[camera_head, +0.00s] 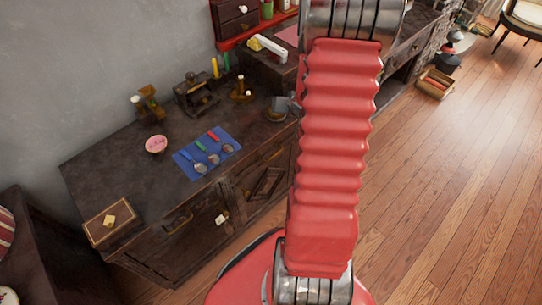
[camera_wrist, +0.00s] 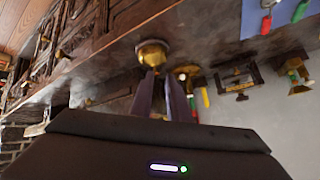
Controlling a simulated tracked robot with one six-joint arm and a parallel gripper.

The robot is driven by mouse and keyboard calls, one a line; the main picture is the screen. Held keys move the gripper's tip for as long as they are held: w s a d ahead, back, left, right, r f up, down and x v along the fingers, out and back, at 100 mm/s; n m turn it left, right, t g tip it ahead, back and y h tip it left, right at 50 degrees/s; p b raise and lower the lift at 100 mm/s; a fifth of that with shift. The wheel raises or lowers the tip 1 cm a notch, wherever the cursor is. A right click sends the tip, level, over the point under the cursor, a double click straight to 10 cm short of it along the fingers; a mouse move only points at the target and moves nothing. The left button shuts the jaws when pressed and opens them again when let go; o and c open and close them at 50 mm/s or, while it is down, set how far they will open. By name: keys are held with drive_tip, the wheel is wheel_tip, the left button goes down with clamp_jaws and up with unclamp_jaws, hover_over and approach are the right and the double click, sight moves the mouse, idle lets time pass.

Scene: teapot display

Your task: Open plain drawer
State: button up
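A dark wooden cabinet (camera_head: 110,160) stands against the grey wall in the head view. Its front has drawers with brass handles, one at the left (camera_head: 179,221) and one farther right (camera_head: 272,154); both look shut. I cannot tell which drawer is the plain one. My gripper shows in the wrist view (camera_wrist: 162,80), its two dark fingers apart with nothing clearly held between them. The fingertips are close to a round brass vessel (camera_wrist: 152,52) at the cabinet top's edge. My red arm hides the cabinet's right part in the head view.
On the cabinet top are a blue mat (camera_head: 184,170) with several utensils, a pink bowl (camera_head: 156,145) and a wooden box (camera_head: 106,226). A small red-edged drawer unit (camera_head: 235,14) is on the wall. Wooden floor (camera_head: 450,180) is open at the right.

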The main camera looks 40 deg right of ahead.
drive_tip(key=s+d+f+m+t+y, duration=0.1)
drive_tip(key=s+d+f+m, duration=0.15)
drive_tip(key=f, duration=0.65)
drive_tip(key=m+t+y, duration=0.2)
drive_tip(key=m+t, duration=0.4)
drive_tip(key=m, duration=0.1)
approach(273, 156)
drive_tip(key=f+v, duration=0.1)
drive_tip(key=v, duration=0.3)
drive_tip(key=shift+w+d+r+y, duration=0.15)
drive_tip(key=shift+d+r+y, duration=0.05)
drive_tip(key=shift+d+y, duration=0.25)
drive_tip(key=shift+w, duration=0.1)
drive_tip(key=shift+x, duration=6.85)
drive_tip(key=shift+d, duration=0.1)
drive_tip(key=shift+c, duration=0.6)
